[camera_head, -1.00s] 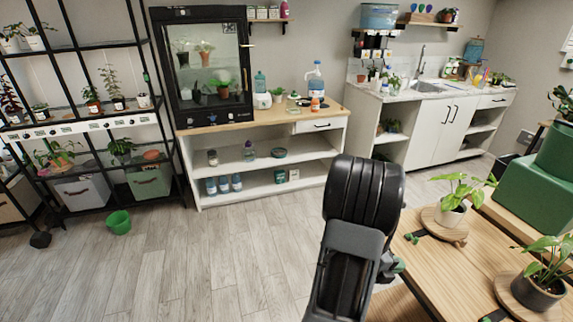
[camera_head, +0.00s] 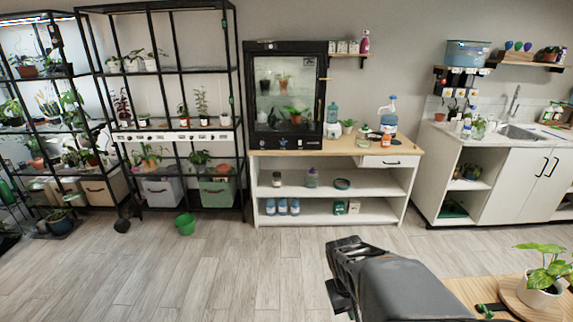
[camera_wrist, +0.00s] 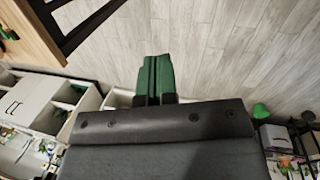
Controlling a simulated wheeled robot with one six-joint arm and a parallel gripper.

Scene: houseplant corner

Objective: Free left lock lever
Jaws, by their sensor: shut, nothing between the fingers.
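My gripper (camera_wrist: 155,78) shows in the wrist view as two green fingers pressed together, with nothing between them. It hangs over bare wood-plank floor, beside the wooden table. In the head view my arm hides the fingers. A small dark fitting with a green piece (camera_head: 488,311) sits on the table at the lower right, beside the round wooden board (camera_head: 512,298) of a potted plant (camera_head: 543,280). It may be a lock lever; I cannot tell whether it is the left one or how it is set. My gripper is apart from it.
The wooden table (camera_head: 460,288) is at the lower right; its edge and dark frame show at the top left of the wrist view. A white shelf unit (camera_head: 335,215), black plant racks (camera_head: 240,110) and a green bucket (camera_head: 185,223) stand farther back. The floor between is clear.

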